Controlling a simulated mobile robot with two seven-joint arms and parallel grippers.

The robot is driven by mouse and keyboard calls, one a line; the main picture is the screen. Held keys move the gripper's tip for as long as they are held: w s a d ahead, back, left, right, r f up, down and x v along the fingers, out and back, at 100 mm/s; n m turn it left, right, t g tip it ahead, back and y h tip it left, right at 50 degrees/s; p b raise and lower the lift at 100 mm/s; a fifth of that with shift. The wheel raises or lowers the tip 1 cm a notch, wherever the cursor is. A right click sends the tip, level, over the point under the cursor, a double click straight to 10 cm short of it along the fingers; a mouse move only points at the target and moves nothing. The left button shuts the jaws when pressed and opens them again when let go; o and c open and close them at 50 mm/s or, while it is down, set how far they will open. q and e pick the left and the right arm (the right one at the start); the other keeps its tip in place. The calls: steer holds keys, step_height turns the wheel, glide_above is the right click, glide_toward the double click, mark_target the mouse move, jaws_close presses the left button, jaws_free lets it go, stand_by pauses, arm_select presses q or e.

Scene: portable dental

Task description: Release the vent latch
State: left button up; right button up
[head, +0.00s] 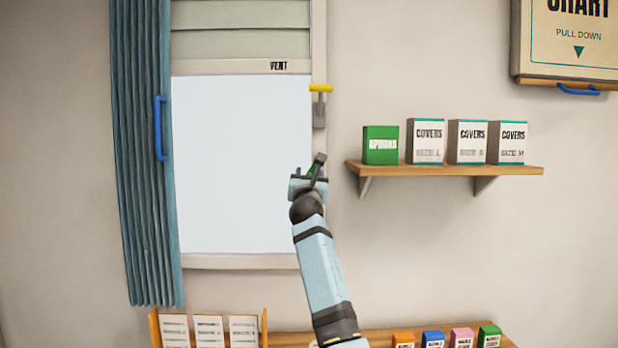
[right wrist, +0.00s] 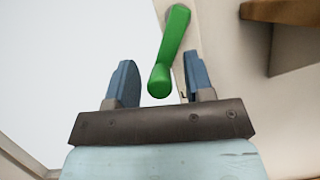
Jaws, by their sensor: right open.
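The window (head: 242,160) has a vent of pale slats (head: 240,30) above it, over a rail labelled "VENT" (head: 278,66). A lever with a yellow grip (head: 320,88) and a grey body (head: 319,110) sits on the right frame, just below the label. Lower on that frame is a green handle (head: 311,171), partly hidden by my right gripper (head: 309,173). In the right wrist view the green handle (right wrist: 172,50) reaches between the open fingers of my right gripper (right wrist: 158,68), with gaps visible on both sides. My left gripper is out of view.
A shelf (head: 450,170) with a green box (head: 381,145) and several white boxes stands right of my gripper. A blue curtain (head: 143,150) with a blue handle (head: 160,128) hangs at left. A chart (head: 570,40) hangs upper right. Small boxes line the bottom.

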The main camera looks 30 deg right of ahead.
steer(key=c, duration=0.8)
steer(key=shift+w+a+r+m+g+h+b, duration=0.1)
steer(key=shift+a+m+g+h+b, duration=0.15)
steer(key=shift+m, duration=0.3)
steer(key=shift+r+m+g+h+b, duration=0.15)
steer(key=shift+m+b, duration=0.2)
steer(key=shift+m, duration=0.2)
steer(key=shift+w+a+r+m+g+h, duration=0.15)
steer(key=shift+r+m+g+h, duration=0.2)
steer(key=shift+m, duration=0.55)
steer(key=shift+a+r+m+g+h, duration=0.2)
steer(key=shift+m+g, duration=0.25)
steer(key=shift+m, duration=0.45)
steer(key=shift+w+a+r+m+g+h, duration=0.1)
steer(key=shift+r+m+g+h, duration=0.25)
steer(key=shift+m, duration=0.55)
steer(key=o, duration=0.8)
steer(key=shift+f, duration=0.1)
steer(key=shift+w+f, duration=0.1)
